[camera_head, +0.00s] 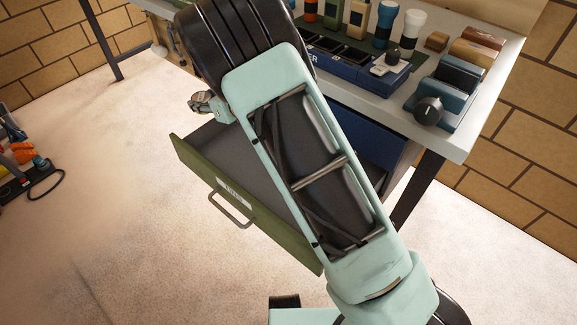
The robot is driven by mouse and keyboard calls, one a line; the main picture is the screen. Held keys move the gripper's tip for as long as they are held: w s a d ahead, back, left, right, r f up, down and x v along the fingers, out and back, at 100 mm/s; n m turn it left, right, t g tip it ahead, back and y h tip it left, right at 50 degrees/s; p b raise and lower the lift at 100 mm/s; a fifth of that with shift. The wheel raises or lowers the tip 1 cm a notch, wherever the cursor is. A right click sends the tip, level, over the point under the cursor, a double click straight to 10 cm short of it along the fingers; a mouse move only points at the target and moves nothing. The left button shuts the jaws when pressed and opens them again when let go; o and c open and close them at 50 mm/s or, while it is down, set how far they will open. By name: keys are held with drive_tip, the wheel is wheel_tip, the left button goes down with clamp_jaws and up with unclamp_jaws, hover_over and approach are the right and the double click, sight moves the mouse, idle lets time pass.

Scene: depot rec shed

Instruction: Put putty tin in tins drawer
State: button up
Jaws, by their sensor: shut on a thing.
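The tins drawer (190,158) stands pulled out below the bench. It has a green front, a metal bar handle (231,211) and a pale label (237,187) that seems to read TINS. The visible part of its grey inside is bare; my mint arm covers the rest. I cannot identify the putty tin.
The bench top (437,135) holds several bottles (382,24), a dark blue compartment tray (345,68) and blue blocks with a black knob (430,111) near the right corner. Dark bench legs (414,200) stand below. Orange and dark items (22,160) lie at far left. The pale floor (110,220) is clear.

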drive_tip(key=shift+a+f, duration=0.15)
drive_tip(key=shift+f, duration=0.1)
drive_tip(key=s+d+f, duration=0.2)
drive_tip(key=d+f, duration=0.1)
drive_tip(key=s+d+f+b, duration=0.1)
drive_tip(key=s+d+f, duration=0.1)
drive_tip(key=s+d, duration=0.1)
drive_tip(key=s+d+f+b, duration=0.1)
drive_tip(key=s+d+f, duration=0.1)
drive_tip(key=d+f, duration=0.1)
drive_tip(key=shift+s+d+f, duration=0.35)
drive_tip(key=shift+d, duration=0.25)
drive_tip(key=shift+s+d+f, duration=0.2)
drive_tip(key=shift+d+f, duration=0.05)
drive_tip(key=shift+f, duration=0.15)
drive_tip(key=shift+d+f+b, duration=0.1)
drive_tip(key=shift+f+b, duration=0.5)
drive_tip(key=shift+f, duration=1)
drive_tip(key=shift+s, duration=0.1)
drive_tip(key=shift+f+b, duration=0.25)
drive_tip(key=shift+b, duration=0.05)
drive_tip(key=o, duration=1.2)
drive_tip(key=shift+r, duration=0.1)
